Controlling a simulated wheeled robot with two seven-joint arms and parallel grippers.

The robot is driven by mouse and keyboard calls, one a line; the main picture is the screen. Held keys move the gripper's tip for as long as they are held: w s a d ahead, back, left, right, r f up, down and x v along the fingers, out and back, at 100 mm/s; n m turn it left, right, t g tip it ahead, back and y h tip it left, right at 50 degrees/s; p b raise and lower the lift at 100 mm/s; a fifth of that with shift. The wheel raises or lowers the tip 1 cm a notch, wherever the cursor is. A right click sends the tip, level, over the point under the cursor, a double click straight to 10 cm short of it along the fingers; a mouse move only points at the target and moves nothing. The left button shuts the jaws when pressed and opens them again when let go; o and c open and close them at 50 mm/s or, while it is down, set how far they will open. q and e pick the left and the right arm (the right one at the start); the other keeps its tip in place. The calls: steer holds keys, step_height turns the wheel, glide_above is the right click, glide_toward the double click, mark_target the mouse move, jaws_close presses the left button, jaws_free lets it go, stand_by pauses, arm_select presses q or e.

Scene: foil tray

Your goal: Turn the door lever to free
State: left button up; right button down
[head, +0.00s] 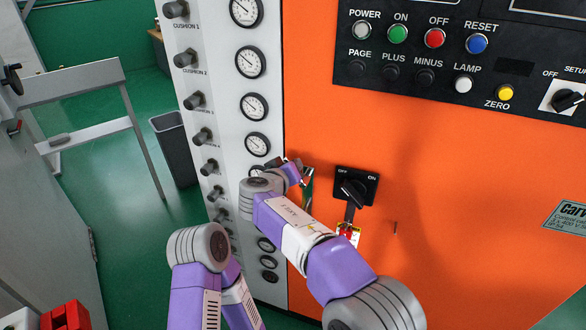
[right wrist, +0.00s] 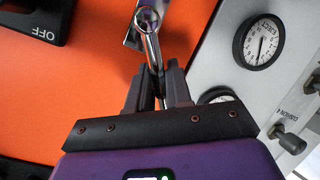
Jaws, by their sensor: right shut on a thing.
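The door lever (right wrist: 152,42) is a shiny metal handle with a round hub at the top of the right wrist view. It sits against the orange door panel. In the head view, its small plate (head: 309,190) shows at the left edge of the orange front, partly hidden by my gripper. My right gripper (right wrist: 157,78) is shut on the lower end of the lever, one dark finger on each side. In the head view, the right gripper (head: 297,170) is small and its fingers are hard to make out. My left gripper is out of view; only part of that arm shows.
A black OFF/ON rotary switch (head: 355,188) with a hanging tag (head: 348,232) is right of the lever. A white panel of gauges and knobs (head: 221,110) stands left. A button panel (head: 440,55) is above. A dark bin (head: 175,150) stands on the green floor.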

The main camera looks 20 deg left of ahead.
steer(key=c, duration=1.1)
jaws_free()
steer(key=shift+r, duration=0.1)
steer(key=v, duration=0.7)
steer(key=shift+s+r, duration=0.1)
steer(key=shift+s, duration=0.2)
